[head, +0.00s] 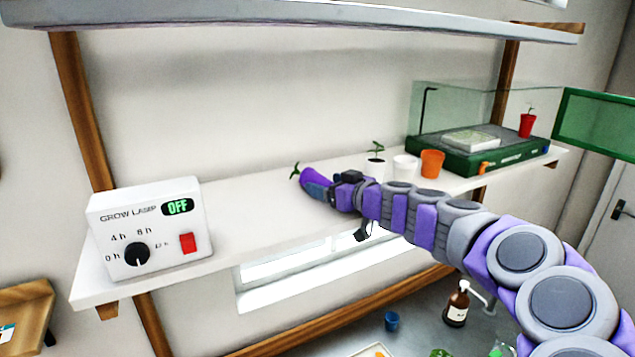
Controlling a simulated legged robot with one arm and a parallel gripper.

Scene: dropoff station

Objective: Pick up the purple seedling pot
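The purple seedling pot (313,177) is at the middle of the white shelf, with a small green seedling at its left end. It looks tilted, with the seedling toward the left. My gripper (320,190) reaches in from the right and is right at the pot, overlapping it in the picture. The fingertips are small and partly hidden, so I cannot tell whether they are closed on the pot. I also cannot tell whether the pot touches the shelf.
A grow lamp box (150,232) reading OFF stands on the shelf's left end. A white pot with a seedling (376,168), another white pot (404,167) and an orange pot (432,163) stand behind my arm. A glass terrarium (480,158) with its green-framed door open is at right.

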